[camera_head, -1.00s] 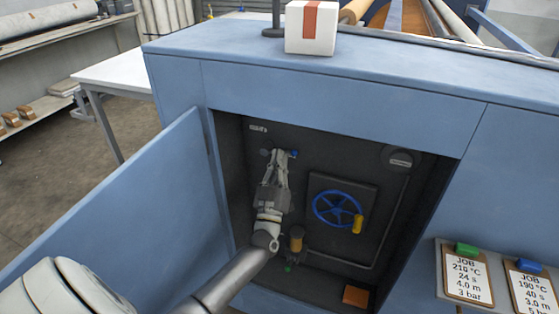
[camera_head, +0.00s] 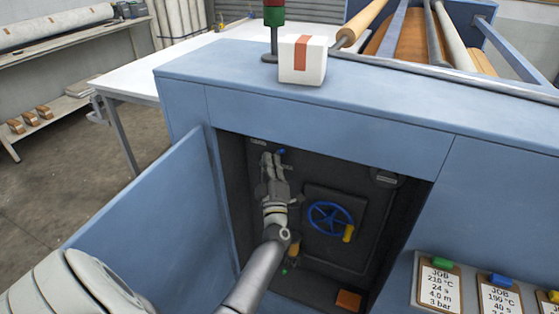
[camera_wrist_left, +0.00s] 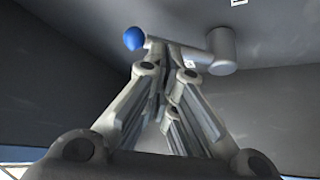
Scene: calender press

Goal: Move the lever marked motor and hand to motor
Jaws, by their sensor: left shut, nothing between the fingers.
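The lever is a short grey bar with a blue ball knob (camera_head: 281,152), high on the back wall of the open cabinet. The left wrist view shows its blue knob (camera_wrist_left: 134,38) on the left and its grey round hub (camera_wrist_left: 221,50) on the right. My left gripper (camera_head: 272,158) reaches into the cabinet and is shut with nothing between its fingers. In the wrist view its fingertips (camera_wrist_left: 170,46) overlap the bar close to the knob; whether they touch cannot be told. The motor and hand markings are not readable. My right gripper is not in view.
The blue cabinet door (camera_head: 150,225) stands open on the left. A blue handwheel (camera_head: 330,218) with a yellow handle is right of my arm. An orange block (camera_head: 348,299) lies on the cabinet floor. A white box (camera_head: 302,60) sits on top; job clipboards (camera_head: 440,283) are at right.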

